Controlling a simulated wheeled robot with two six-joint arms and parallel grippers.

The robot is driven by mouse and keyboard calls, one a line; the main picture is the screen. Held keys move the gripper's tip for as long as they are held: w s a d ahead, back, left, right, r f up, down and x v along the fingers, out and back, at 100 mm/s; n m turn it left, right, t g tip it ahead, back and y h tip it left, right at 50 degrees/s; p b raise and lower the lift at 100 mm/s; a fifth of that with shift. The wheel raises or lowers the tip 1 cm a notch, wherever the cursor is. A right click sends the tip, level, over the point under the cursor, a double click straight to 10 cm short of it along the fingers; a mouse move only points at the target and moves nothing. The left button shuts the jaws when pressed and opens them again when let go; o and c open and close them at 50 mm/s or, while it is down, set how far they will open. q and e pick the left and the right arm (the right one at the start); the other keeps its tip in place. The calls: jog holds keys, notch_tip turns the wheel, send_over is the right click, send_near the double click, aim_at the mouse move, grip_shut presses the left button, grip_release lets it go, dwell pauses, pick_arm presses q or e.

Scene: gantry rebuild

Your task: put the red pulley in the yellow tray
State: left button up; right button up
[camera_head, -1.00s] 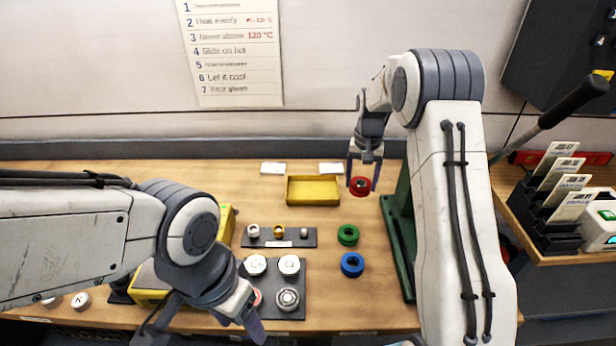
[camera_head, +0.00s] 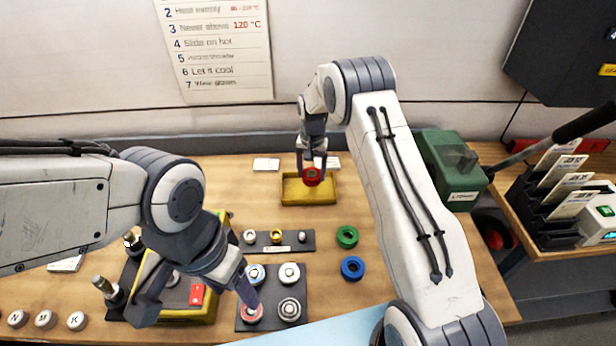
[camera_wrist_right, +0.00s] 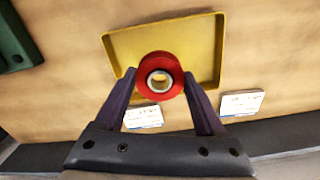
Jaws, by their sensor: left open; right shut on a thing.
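The red pulley (camera_head: 311,177) is held between the fingers of my right gripper (camera_head: 312,166), which is shut on it. In the right wrist view the pulley (camera_wrist_right: 160,75) sits between the fingertips, in front of the yellow tray (camera_wrist_right: 209,40). In the head view the pulley overlaps the right part of the yellow tray (camera_head: 290,192). It appears to be above the tray; the exact height is hard to tell. My left gripper (camera_head: 196,305) is open and empty at the front left, over the dark plate with bearings.
A green pulley (camera_head: 347,237) and a blue pulley (camera_head: 352,268) lie on the bench right of the dark plates. White cards (camera_head: 266,164) lie behind the tray. A green machine (camera_head: 450,165) stands at the right, with a card rack (camera_head: 545,215) beyond it.

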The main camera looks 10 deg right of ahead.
aim_at(308, 190)
jog(key=shift+w+a+f, duration=0.2)
jog(key=shift+a+f, duration=0.2)
jog(key=shift+a, duration=0.1)
notch_tip(308, 190, down, 3)
jog(key=shift+f+p, duration=0.15)
jog(key=shift+p, duration=1)
jog(key=shift+f, duration=0.25)
jog(key=shift+f, duration=0.1)
